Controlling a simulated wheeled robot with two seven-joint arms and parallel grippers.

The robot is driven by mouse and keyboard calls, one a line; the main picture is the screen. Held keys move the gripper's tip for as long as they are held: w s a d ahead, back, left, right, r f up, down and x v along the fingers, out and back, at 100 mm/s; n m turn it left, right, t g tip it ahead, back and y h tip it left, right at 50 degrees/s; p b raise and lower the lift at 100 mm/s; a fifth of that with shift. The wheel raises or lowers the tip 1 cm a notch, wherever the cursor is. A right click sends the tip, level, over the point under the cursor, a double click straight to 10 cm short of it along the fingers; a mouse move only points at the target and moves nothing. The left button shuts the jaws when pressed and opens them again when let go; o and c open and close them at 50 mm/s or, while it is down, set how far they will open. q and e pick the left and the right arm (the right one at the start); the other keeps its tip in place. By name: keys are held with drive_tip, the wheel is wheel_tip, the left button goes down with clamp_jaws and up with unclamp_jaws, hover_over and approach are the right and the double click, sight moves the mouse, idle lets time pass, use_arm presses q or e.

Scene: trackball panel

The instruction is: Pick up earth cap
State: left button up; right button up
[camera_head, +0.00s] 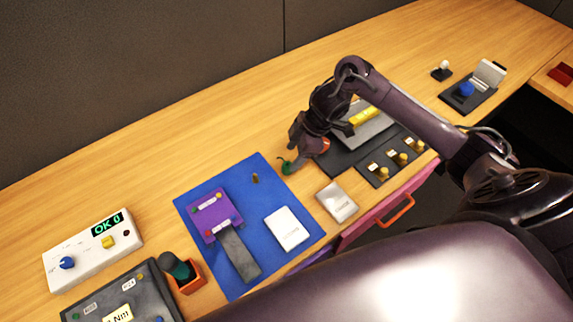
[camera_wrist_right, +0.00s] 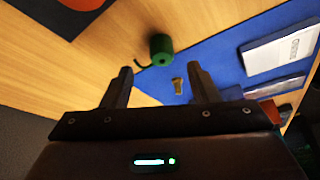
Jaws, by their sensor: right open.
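The green cap, which I take to be the earth cap (camera_head: 287,167), sits on the wooden table just past the right edge of the blue mat (camera_head: 188,205). In the right wrist view the cap (camera_wrist_right: 162,50) is a short green cylinder with a thin, dark curved strap on its side. My right gripper (camera_head: 296,146) is right by the cap in the head view. In the right wrist view my right gripper (camera_wrist_right: 160,70) is open and empty, with the cap beyond the gap between its fingertips. My left gripper is not in view.
A small brass post (camera_head: 255,179) stands on the blue mat near a purple block (camera_head: 213,213) and a white card (camera_head: 288,229). A dark panel with yellow knobs (camera_head: 402,159) lies right of my gripper. The table behind the mat is clear.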

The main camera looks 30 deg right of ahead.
sight(289, 164)
drive_tip(key=x, duration=0.4)
drive_tip(key=shift+s+p, duration=0.25)
drive_tip(key=shift+p, duration=0.15)
drive_tip(key=shift+w+f, duration=0.1)
drive_tip(key=shift+f, duration=0.35)
drive_tip(key=c, duration=1)
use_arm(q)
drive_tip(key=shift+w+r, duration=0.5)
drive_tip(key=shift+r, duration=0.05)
use_arm(e)
drive_tip(key=shift+c, duration=0.2)
